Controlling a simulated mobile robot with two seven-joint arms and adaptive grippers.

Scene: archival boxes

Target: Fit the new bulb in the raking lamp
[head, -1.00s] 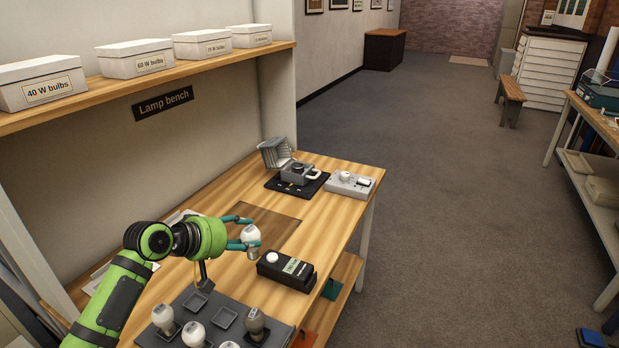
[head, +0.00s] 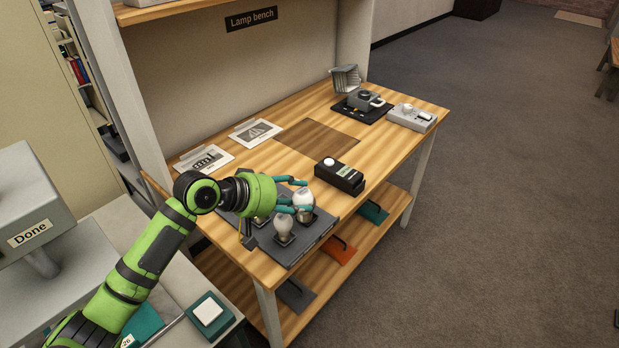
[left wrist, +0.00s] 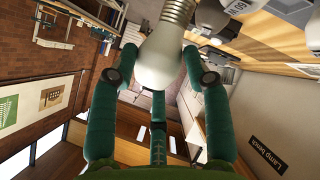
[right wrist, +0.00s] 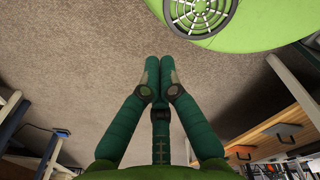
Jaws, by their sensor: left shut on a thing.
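My left gripper (head: 297,195) is shut on a white bulb (head: 304,198), holding it over the far right part of the dark bulb tray (head: 314,240). In the left wrist view the held bulb (left wrist: 160,62) sits between the fingers, its ribbed metal base toward the top edge. Other bulbs (head: 283,226) stand in the tray; my gripper partly hides them. My right gripper (right wrist: 158,92) is shut and empty, away from the bench.
A black tester box (head: 340,175) with a white knob stands just beyond the tray. A grey box (head: 412,117) is right of the lamp. Picture cards (head: 256,131) lie along the back. A "Done" box (head: 35,215) and a white button (head: 207,311) are at left. The bench middle is clear.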

